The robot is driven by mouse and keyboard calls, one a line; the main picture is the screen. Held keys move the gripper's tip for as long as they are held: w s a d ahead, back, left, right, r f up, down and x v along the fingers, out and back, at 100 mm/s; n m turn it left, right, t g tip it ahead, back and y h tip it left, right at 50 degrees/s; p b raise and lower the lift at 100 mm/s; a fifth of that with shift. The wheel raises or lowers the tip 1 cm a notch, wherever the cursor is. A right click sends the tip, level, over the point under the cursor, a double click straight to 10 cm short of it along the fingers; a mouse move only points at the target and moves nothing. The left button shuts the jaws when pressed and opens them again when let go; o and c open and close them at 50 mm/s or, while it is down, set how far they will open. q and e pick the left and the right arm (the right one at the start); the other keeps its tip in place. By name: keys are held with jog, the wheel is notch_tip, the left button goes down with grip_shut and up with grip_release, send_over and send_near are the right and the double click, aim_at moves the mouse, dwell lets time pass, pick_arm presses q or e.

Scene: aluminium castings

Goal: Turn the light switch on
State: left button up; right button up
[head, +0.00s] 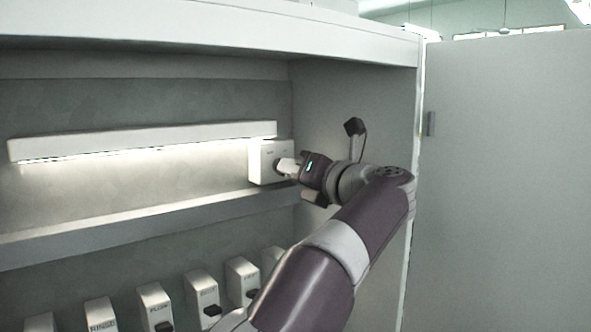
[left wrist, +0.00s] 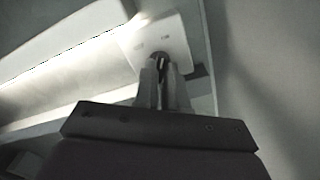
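The light switch is a pale box (head: 262,152) at the right end of a long lamp bar (head: 150,138) inside the cabinet. The bar's underside glows and lights the back wall. My left gripper (head: 285,167) reaches the front of the box from the right. In the left wrist view, its two fingers (left wrist: 162,78) are close together around a small dark knob (left wrist: 159,62) on the front of the pale switch box (left wrist: 172,42). Most of the knob is hidden by the fingers. My right gripper is out of view.
A shelf ledge (head: 150,222) runs below the lamp. Under it stands a row of pale labelled boxes with dark knobs, such as one (head: 155,305) near the middle. The cabinet's side wall (head: 385,100) is close to the right of my left gripper.

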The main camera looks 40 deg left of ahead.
pick_arm(q)
jog(key=o, duration=0.4)
jog(key=shift+f, duration=0.2)
jog(key=shift+w+a, duration=0.1)
jog(key=shift+a, duration=0.1)
jog(key=b+v, duration=0.5)
jog(key=v, duration=0.7)
jog(key=shift+d+r, duration=0.1)
jog(key=shift+d, duration=0.25)
